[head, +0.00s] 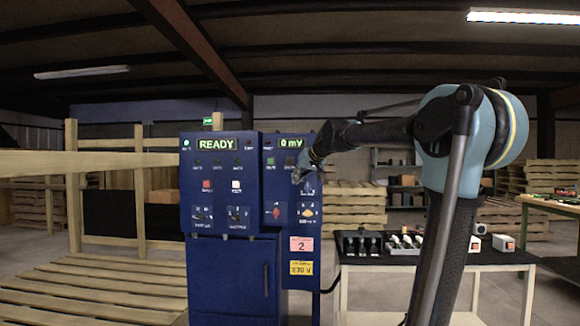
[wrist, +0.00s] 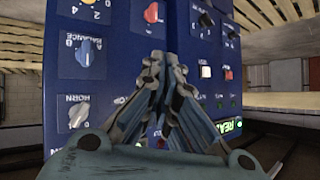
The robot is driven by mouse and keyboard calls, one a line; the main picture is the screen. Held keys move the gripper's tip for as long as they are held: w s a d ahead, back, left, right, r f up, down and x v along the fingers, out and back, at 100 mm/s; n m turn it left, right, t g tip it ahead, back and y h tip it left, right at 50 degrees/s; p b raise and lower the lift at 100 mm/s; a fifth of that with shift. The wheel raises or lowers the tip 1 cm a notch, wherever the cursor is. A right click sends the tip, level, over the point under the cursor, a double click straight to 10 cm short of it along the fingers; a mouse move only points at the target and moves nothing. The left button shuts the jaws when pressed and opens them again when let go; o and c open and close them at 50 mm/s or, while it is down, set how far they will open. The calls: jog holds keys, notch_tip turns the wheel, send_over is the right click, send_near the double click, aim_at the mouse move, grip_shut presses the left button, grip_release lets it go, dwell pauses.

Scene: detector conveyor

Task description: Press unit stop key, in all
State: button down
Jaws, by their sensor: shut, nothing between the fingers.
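A blue control cabinet (head: 228,262) stands ahead, with a green READY display (head: 217,144) and a second display reading 0 mV (head: 291,142). The left panel has a red key (head: 207,185) and a white key (head: 237,186); both also show in the wrist view, red (wrist: 228,73) and white (wrist: 206,72). The right panel has a green key (head: 271,162) and a dark key beside it. Their labels are too small to read, so I cannot tell which is the stop key. My gripper (head: 297,178) is shut and empty at the right panel, contact unclear; its fingers (wrist: 163,62) hide part of the panel.
Below the keys are a red knob (head: 276,211) and an orange knob (head: 307,212). In the wrist view, a blue knob (wrist: 84,52) and a white HORN knob (wrist: 78,115) show. A table (head: 345,262) with several small items stands right; pallets (head: 90,285) lie left.

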aim_at(291, 162)
jog(key=w+a+r, duration=0.4)
jog(key=w+r, duration=0.1)
jog(key=shift+t+y, duration=0.4)
jog(key=shift+w+d, duration=0.1)
jog(key=shift+w+d, duration=0.15)
jog(key=shift+w, duration=4.15)
jog(key=shift+w, duration=0.85)
jog(key=shift+s, duration=0.95)
jog(key=shift+s, duration=0.1)
jog(key=shift+s, duration=2.35)
